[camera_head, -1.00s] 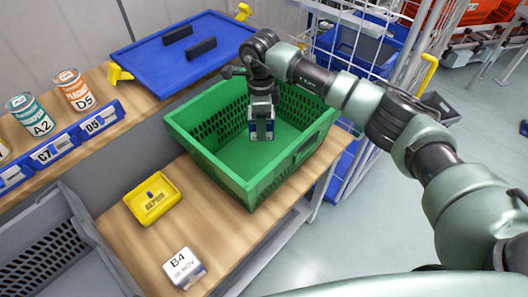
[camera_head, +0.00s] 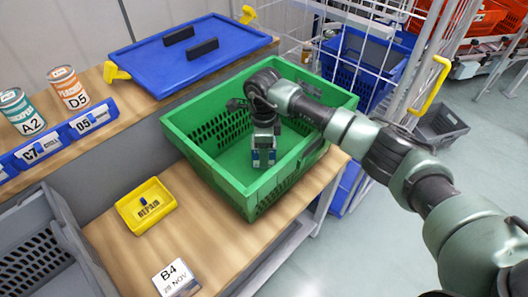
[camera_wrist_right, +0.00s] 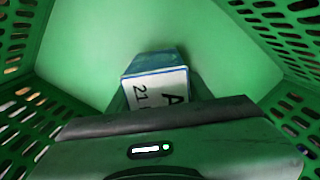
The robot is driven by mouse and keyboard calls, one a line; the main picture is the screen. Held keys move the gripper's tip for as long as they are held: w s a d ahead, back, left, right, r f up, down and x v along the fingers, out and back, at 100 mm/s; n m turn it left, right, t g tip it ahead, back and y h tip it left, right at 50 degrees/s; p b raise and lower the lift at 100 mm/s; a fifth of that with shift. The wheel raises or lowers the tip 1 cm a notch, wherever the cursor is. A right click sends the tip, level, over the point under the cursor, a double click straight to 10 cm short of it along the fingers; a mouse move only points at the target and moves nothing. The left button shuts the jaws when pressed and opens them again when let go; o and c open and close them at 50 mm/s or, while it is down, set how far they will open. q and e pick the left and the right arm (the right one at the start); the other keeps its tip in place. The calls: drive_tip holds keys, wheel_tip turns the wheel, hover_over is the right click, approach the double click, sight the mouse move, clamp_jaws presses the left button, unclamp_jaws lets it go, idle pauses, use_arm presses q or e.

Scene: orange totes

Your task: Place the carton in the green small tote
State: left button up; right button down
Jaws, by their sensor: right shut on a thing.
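The green small tote (camera_head: 178,134) stands on the wooden table in the head view. My right gripper (camera_head: 264,157) reaches down inside it and is shut on a small blue and white carton (camera_head: 257,163). In the right wrist view the carton (camera_wrist_right: 158,78) shows a white label with dark letters, in front of the gripper body (camera_wrist_right: 160,130). The tote's green floor and slotted walls surround it there. I cannot tell whether the carton touches the tote floor. My left gripper is not in view.
A blue lid (camera_head: 190,50) lies on the shelf behind. A grey crate (camera_head: 45,250) is at the lower left. A wire cage (camera_head: 375,60) stands right of the tote.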

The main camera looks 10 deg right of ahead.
drive_tip(key=shift+f, duration=0.2)
drive_tip(key=c, duration=0.6)
unclamp_jaws()
drive_tip(key=shift+r, duration=0.15)
drive_tip(key=shift+r, duration=0.25)
wheel_tip(320, 180, up, 10)
drive_tip(key=shift+r+b, duration=0.2)
drive_tip(key=shift+b, duration=0.4)
drive_tip(key=shift+r, duration=0.65)
